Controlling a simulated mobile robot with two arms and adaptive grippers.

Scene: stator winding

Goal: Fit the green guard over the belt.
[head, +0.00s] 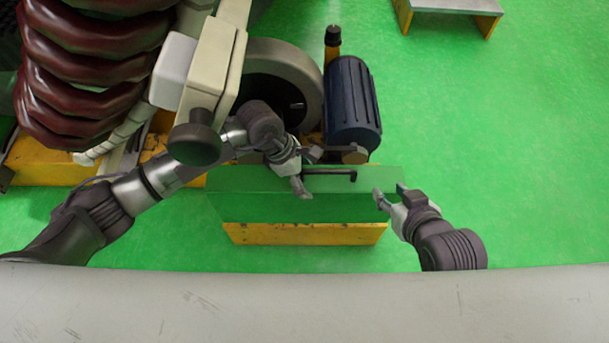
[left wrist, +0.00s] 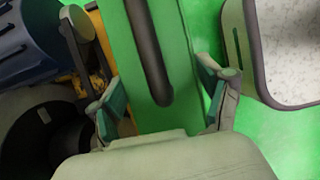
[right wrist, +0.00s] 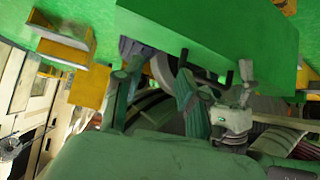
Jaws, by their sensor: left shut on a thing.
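The green guard (head: 290,207) is a box-shaped cover with a dark bar handle (head: 330,172) on top. It is in front of the grey wheel and the blue motor in the head view. My left gripper (head: 300,178) is at the handle end; in the left wrist view its fingers (left wrist: 162,105) straddle the guard's green top strip (left wrist: 165,60). My right gripper (head: 388,196) is open at the guard's right edge. In the right wrist view its fingers (right wrist: 155,88) are apart, just below the green guard (right wrist: 215,35). The belt is not visible.
The grey wheel (head: 285,75) and dark blue motor (head: 352,105) stand behind the guard. Dark red coils (head: 85,70) are at the left. A yellow-orange base block (head: 300,234) shows below the guard. Green floor (head: 520,150) is free at the right. A pale surface (head: 300,305) crosses the front.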

